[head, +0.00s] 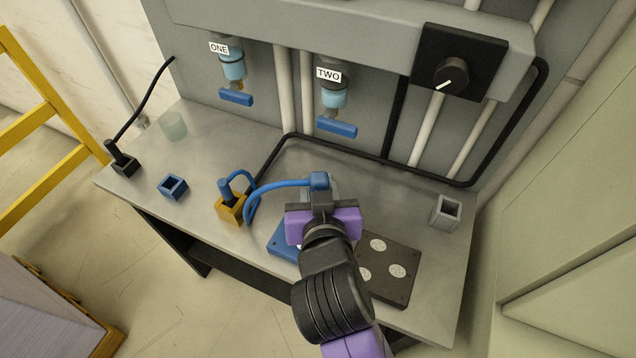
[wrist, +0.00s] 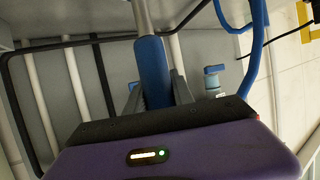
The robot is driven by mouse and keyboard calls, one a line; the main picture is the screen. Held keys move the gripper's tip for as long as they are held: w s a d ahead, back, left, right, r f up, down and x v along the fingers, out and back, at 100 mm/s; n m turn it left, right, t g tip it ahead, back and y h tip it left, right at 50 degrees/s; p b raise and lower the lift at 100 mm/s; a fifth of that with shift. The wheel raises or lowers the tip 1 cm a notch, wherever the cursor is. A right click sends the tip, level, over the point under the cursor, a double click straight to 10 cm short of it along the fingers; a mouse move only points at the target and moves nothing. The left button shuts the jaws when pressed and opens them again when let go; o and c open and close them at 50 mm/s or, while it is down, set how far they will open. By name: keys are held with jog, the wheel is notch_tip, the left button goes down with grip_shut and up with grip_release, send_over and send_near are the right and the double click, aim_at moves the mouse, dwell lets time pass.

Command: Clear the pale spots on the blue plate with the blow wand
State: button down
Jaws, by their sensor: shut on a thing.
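The blue plate (head: 279,243) lies on the bench, mostly hidden behind my gripper and arm. Its pale spots are largely hidden, so I cannot tell how many it has. My gripper (head: 322,200) is above the plate's right side and is shut on the blow wand. The wand's blue handle (wrist: 153,72) stands between the fingers (wrist: 155,97) in the wrist view, with a thin metal tube (wrist: 142,16) beyond it. The wand's blue end (head: 319,181) and its blue hose (head: 276,184) show in the head view. The nozzle tip is hidden in the head view.
A dark plate (head: 402,253) with several pale spots lies just right of my arm. A yellow holder (head: 231,211), blue holder (head: 173,187), grey holder (head: 446,211) and black holder (head: 124,165) stand on the bench. Taps ONE (head: 235,97) and TWO (head: 337,128) and a dial (head: 452,76) are behind.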

aim_at(317, 172)
dwell(0.5)
jog(key=shift+r+p, duration=2.4)
jog(key=shift+r, duration=0.2)
jog(key=shift+a, duration=0.15)
